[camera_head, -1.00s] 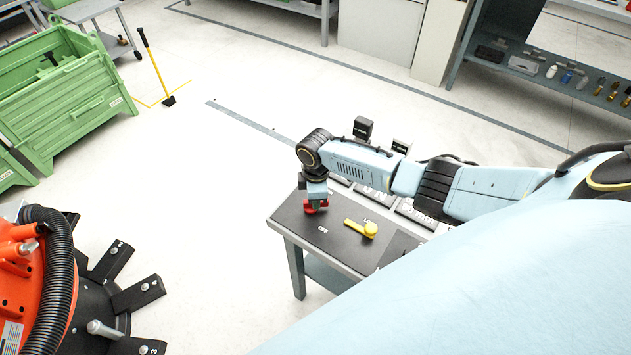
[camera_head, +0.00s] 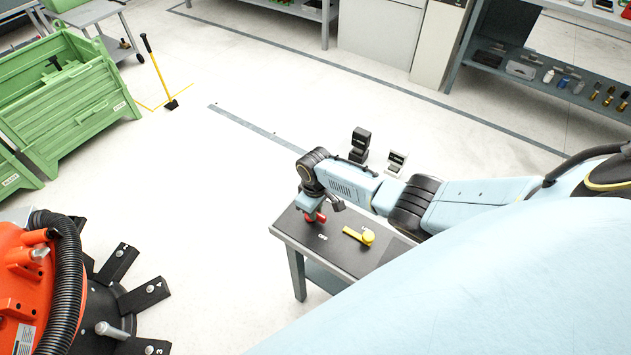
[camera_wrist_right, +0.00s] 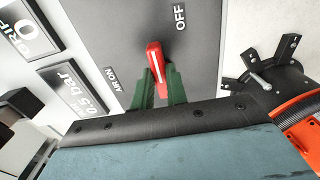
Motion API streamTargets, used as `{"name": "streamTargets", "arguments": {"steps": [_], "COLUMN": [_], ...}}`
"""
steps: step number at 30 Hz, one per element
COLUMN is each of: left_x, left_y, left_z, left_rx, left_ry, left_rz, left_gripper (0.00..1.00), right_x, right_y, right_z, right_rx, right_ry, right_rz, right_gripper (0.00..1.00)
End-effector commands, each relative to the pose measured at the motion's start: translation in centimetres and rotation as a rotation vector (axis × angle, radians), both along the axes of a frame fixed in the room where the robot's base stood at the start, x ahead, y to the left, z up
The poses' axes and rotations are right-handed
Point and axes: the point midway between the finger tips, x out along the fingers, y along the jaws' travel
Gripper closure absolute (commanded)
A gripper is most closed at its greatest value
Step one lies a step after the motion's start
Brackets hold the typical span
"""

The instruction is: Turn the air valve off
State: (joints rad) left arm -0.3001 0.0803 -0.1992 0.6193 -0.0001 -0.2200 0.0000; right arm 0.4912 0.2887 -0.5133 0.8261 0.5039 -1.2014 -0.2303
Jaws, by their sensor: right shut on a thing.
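The red air valve handle (camera_wrist_right: 154,62) stands on a dark panel between the printed words AIR ON on the left and OFF at the upper right in the right wrist view. My right gripper (camera_wrist_right: 160,84) has green fingers on either side of the handle and is shut on it. In the head view the red handle (camera_head: 318,217) shows at my right gripper (camera_head: 311,214), over the far left part of the dark tabletop panel. The handle's lower end is partly hidden by the fingers. My left gripper is out of view.
A yellow lever (camera_head: 360,236) lies on the panel to the right of the red handle. The panel tops a grey table (camera_head: 290,246). Display plates (camera_wrist_right: 75,88) sit left in the wrist view. An orange machine (camera_head: 30,285) stands lower left; open floor lies between.

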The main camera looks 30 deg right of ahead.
Motion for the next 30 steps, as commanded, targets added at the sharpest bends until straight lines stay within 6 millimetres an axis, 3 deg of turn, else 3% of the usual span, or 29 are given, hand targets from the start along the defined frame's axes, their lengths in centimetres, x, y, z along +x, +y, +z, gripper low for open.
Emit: {"name": "streamTargets", "arguments": {"steps": [15, 16, 20, 30], "left_x": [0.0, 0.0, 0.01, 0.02], "left_y": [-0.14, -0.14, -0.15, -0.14], "left_z": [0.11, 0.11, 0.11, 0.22], "left_rx": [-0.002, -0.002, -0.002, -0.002], "left_ry": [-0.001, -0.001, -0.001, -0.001], "left_rz": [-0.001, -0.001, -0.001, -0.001], "left_gripper": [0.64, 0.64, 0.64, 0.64], "right_x": [-0.02, -0.03, -0.02, 0.01], "right_y": [-0.02, -0.01, -0.01, -0.01], "right_z": [-0.01, -0.01, 0.0, 0.21], "right_rx": [0.0, 0.0, 0.0, 0.0], "right_ry": [0.001, 0.001, 0.0, 0.0], "right_rz": [-0.022, -0.021, -0.02, -0.018], "right_gripper": [1.0, 0.83, 0.66, 0.64]}}
